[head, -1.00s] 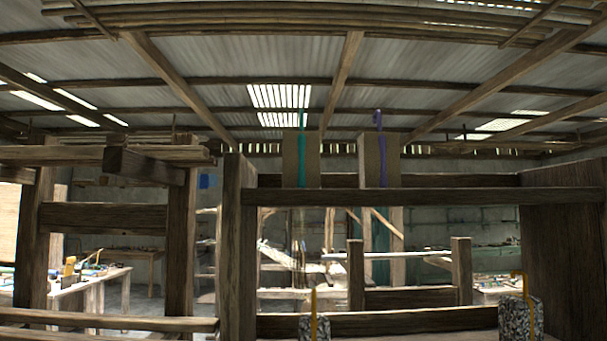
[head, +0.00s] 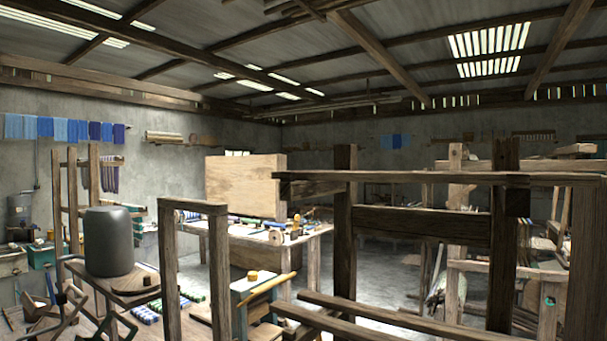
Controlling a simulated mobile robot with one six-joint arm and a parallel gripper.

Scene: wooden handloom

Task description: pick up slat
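I cannot single out the slat among the many wooden bars and boards in the head view. The wooden loom frame (head: 427,178) fills the right side, with upright posts and crossbars. Two long low beams (head: 390,318) run across its lower front. A thin yellowish stick (head: 270,287) lies slanted at the lower middle, left of these beams. My gripper is not in view, so its distance from any of these cannot be seen.
A worktable (head: 312,240) with colored rolls and small tools stands at middle distance, with a pale upright board (head: 245,185) by it. A narrow wooden frame (head: 193,206) stands in the left foreground. Blue cloths (head: 65,130) hang on the left wall. Some grey floor (head: 388,262) shows beyond the loom.

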